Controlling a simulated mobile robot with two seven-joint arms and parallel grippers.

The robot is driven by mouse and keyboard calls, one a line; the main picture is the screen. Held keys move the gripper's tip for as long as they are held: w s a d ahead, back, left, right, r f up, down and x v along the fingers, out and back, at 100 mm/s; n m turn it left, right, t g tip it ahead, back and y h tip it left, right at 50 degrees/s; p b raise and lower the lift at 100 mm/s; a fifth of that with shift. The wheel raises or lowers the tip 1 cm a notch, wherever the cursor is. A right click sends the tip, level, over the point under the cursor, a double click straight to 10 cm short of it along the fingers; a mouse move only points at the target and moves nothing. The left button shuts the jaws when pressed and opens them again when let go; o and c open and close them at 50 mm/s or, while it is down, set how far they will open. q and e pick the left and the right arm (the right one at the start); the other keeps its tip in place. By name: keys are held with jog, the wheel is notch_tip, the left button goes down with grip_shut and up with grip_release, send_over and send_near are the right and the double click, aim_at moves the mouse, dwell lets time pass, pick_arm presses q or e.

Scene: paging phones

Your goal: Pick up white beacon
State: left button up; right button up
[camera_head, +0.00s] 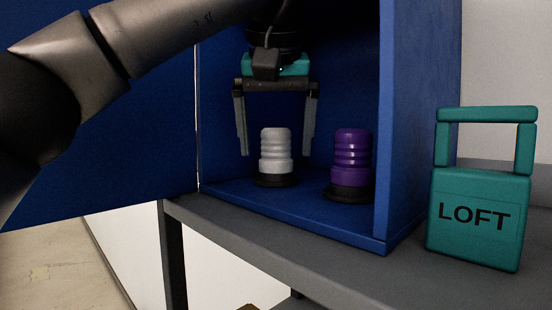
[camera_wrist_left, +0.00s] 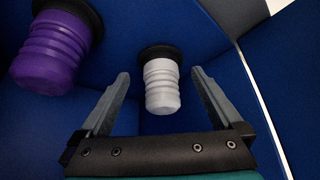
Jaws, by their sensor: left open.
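The white beacon (camera_head: 275,150) stands upright on a black base on the floor of the blue cabinet in the head view. My left gripper (camera_head: 277,154) is open and points down from above, with one finger on each side of the white beacon's upper part. In the left wrist view the white beacon (camera_wrist_left: 161,84) shows between the two open fingers (camera_wrist_left: 160,80), with visible gaps on both sides. The purple beacon (camera_head: 351,160) stands to the right of the white one and also shows in the left wrist view (camera_wrist_left: 48,50). My right gripper is not in view.
The blue cabinet (camera_head: 320,225) has an open door (camera_head: 130,150) at the left and a side wall right of the purple beacon. It stands on a grey table (camera_head: 300,258). A teal padlock-shaped block (camera_head: 474,240) marked LOFT stands outside at the right.

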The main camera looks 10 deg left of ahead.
aim_at(276, 152)
pick_arm(q)
jog(key=w, duration=0.1)
jog(key=w+f, duration=0.1)
jog(key=w, duration=0.1)
jog(key=shift+w+a+f, duration=0.3)
jog(key=shift+a+f, duration=0.05)
jog(key=shift+f, duration=0.05)
jog(key=shift+w+a+f, duration=0.1)
jog(key=shift+w+f, duration=0.1)
jog(key=shift+f, duration=0.2)
grip_shut()
jog(key=shift+r, duration=0.1)
